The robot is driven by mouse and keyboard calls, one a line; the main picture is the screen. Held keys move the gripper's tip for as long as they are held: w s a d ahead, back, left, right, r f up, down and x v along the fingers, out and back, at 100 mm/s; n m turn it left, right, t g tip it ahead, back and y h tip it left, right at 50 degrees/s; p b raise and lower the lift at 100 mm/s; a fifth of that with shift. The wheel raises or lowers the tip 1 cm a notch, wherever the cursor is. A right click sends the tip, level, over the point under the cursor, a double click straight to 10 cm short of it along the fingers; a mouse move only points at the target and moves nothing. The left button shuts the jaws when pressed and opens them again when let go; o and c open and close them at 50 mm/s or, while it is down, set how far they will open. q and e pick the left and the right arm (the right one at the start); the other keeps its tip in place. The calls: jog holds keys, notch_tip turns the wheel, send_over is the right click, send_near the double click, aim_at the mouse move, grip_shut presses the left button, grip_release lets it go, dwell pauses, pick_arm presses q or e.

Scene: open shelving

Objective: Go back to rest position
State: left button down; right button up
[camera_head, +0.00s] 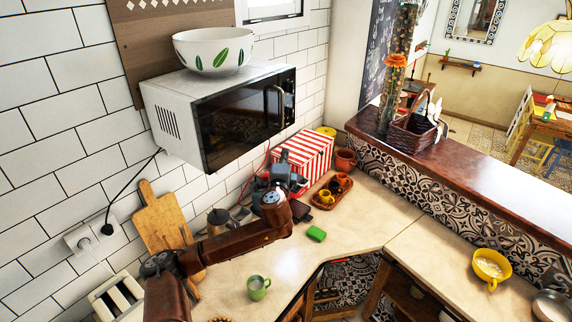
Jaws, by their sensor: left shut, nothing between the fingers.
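My left arm comes in from the lower left and reaches over the counter (222,290). My left gripper (284,166) is at its far end, in front of the red-and-white striped box (312,150) and below the microwave. It is shut and empty. Its fingertips are small and hard to make out against the things behind. I cannot tell whether it touches the box. My right gripper is not in view.
A microwave (235,120) with a white bowl (213,50) hangs above. A green mug (258,288), green block (316,234) and tray (322,205) with small cups are on the counter. A cutting board (160,220) leans left. The right counter holds a yellow pot (491,266).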

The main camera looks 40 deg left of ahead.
pick_arm(q)
jog(key=shift+s+d, duration=0.75)
jog(key=shift+d, duration=0.3)
